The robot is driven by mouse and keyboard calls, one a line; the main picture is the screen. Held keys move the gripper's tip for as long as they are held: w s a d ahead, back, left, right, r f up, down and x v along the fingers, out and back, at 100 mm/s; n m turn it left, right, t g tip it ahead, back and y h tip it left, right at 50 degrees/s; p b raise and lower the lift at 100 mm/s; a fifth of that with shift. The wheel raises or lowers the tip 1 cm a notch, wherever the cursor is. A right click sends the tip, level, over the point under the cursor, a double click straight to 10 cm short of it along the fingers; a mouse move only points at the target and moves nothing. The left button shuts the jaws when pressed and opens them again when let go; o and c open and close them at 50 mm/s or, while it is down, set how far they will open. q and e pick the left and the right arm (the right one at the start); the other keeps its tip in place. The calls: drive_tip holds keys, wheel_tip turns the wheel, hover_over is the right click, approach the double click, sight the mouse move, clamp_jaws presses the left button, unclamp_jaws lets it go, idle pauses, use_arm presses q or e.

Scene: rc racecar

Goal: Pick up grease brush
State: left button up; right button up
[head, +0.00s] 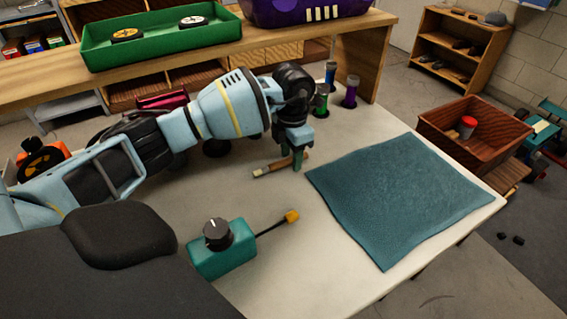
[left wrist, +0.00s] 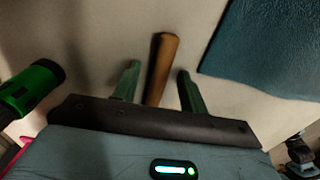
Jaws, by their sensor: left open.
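The grease brush (head: 273,168), with a brown wooden handle and a pale end, lies on the pale worktable left of the teal cloth (head: 400,195). My left gripper (head: 291,161) is directly over it, pointing down, with its fingers at the handle. In the left wrist view the brown handle (left wrist: 162,66) shows between the two spread green fingers (left wrist: 156,84), with a gap on each side. The near part of the brush is hidden behind the gripper body there. My right gripper is not in view.
A teal box with a black knob (head: 222,248) and an orange-tipped rod stands at the front. Green (head: 321,101) and purple (head: 350,92) tubes stand behind the gripper. A wooden crate (head: 470,140) is off to the right. The cloth covers the table's right part.

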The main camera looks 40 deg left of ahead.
use_arm(q)
clamp_jaws()
idle(0.6)
